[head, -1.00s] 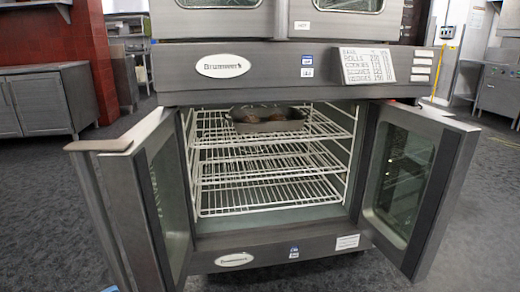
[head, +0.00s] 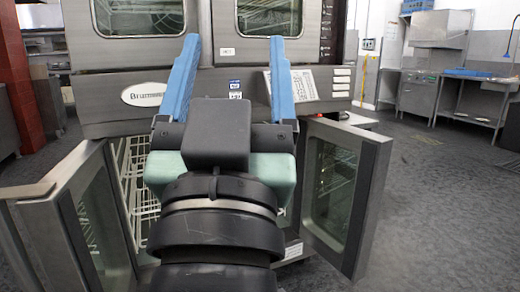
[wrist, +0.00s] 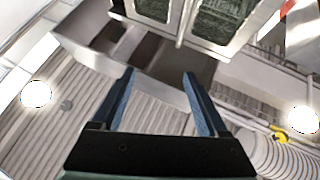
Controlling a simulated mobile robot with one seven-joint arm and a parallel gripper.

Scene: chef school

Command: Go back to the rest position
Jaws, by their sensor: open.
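My gripper (head: 232,75) is raised in the middle of the head view, its two blue fingers pointing up and spread wide apart. Nothing is between the fingers. It stands in front of the oven (head: 208,100), whose lower compartment is largely hidden behind my arm. In the wrist view my gripper (wrist: 160,85) is also open and empty, with the ceiling beyond it.
The left oven door (head: 90,215) and right oven door (head: 340,195) stand open on either side of my arm. White wire racks (head: 135,190) show inside. Steel counters (head: 465,95) stand at the back right. The grey floor (head: 440,210) at right is clear.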

